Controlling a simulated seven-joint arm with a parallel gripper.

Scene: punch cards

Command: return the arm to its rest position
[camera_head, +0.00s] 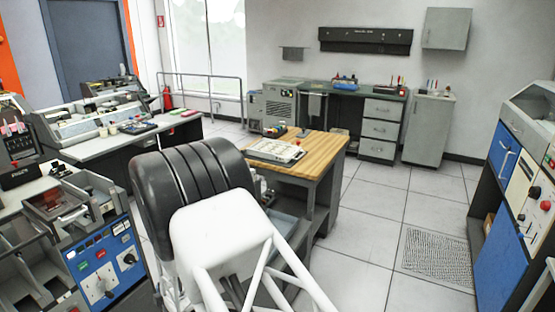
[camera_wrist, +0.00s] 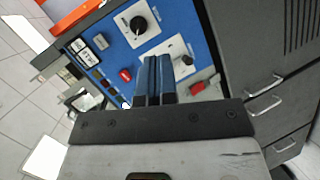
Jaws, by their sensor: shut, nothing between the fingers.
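My gripper (camera_wrist: 157,62) shows in the wrist view with its two fingers together, shut and empty. It is in front of a blue control panel (camera_wrist: 115,45) with a black knob (camera_wrist: 138,25) and a red button (camera_wrist: 125,75). The fingers overlap the panel in the picture; I cannot tell how much space lies between them. The gripper is not visible in the head view. A blue panel with knobs (camera_head: 103,265) stands at the lower left there.
In the head view, a wood-topped table (camera_head: 318,148) bears a light tray (camera_head: 274,151). Desks with machines (camera_head: 95,125) stand at the left, a blue cabinet (camera_head: 495,190) at the right. The tiled floor (camera_head: 375,215) between table and cabinet is clear, apart from a floor grille (camera_head: 437,256).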

